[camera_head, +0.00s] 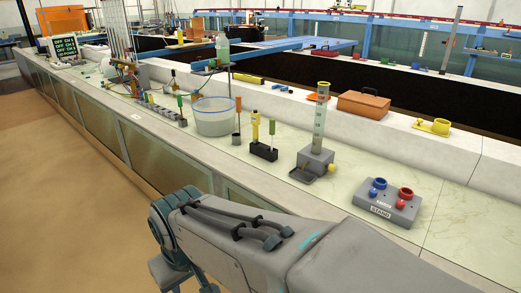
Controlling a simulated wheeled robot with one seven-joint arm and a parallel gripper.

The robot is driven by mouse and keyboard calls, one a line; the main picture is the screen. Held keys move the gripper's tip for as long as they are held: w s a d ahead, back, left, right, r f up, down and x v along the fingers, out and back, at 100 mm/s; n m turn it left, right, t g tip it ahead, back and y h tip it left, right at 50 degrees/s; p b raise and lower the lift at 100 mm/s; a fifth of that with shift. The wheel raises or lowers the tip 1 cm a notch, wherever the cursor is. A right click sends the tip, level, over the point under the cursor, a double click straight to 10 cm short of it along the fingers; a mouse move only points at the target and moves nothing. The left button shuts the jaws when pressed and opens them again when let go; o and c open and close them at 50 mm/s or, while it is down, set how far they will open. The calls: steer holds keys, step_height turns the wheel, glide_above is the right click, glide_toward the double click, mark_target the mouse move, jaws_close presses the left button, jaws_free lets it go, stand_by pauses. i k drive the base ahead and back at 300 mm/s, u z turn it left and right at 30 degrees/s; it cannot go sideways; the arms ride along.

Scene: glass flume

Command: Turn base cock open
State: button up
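A clear graduated cylinder (321,115) stands upright on a grey block base (316,160) on the pale bench top. A small yellow knob (331,168) sits at the right side of this base, low down; it looks like the base cock, but its turn position is too small to tell. A dark shallow tray (303,175) lies at the front of the base. My grey arm fills the lower foreground, in front of the bench and apart from the cylinder. My gripper's fingertips do not show.
A grey block marked STAND (387,204) with blue and red knobs is to the right. Left of the cylinder are a black holder (263,152) with yellow and green tools and a white bucket (214,122). An orange box (363,105) stands behind. The bench front is clear.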

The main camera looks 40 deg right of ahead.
mark_target(331, 168)
steer(key=z, duration=0.25)
steer(key=i, duration=1)
steer(key=z, duration=1.4)
steer(key=i, duration=0.6)
steer(key=z, duration=0.6)
